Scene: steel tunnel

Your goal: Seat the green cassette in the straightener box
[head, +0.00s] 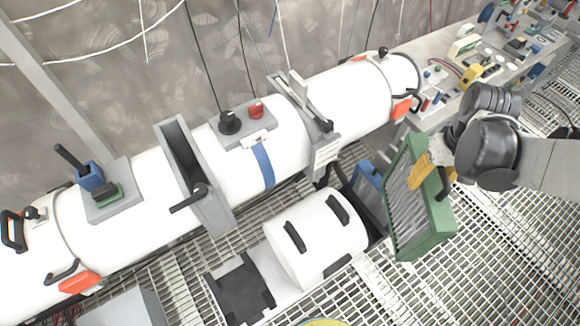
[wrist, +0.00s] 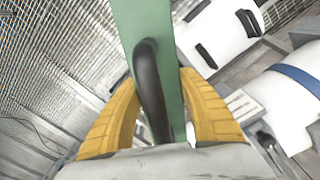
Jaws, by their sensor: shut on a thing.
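The green cassette (head: 436,236) is a thick green frame around a grey honeycomb-like face. It hangs tilted in the air right of the white tunnel, above the grating. My gripper (head: 421,172) is shut on it at the upper right side. In the wrist view, the yellow fingers of my gripper (wrist: 158,88) lie either side of the green edge (wrist: 135,15), around its black handle (wrist: 150,85). A grey box with an open, empty-looking slot (head: 190,175) crosses the white tunnel at left. Another grey frame (head: 305,110) crosses it further right; I cannot tell which is the straightener box.
A white cylinder section with black handles (head: 318,235) lies below the tunnel. A blue-framed panel (head: 366,186) stands close to the cassette's left side. A cluttered bench (head: 460,70) is at the upper right. Black handles stick out from the tunnel. Open grating lies at lower right.

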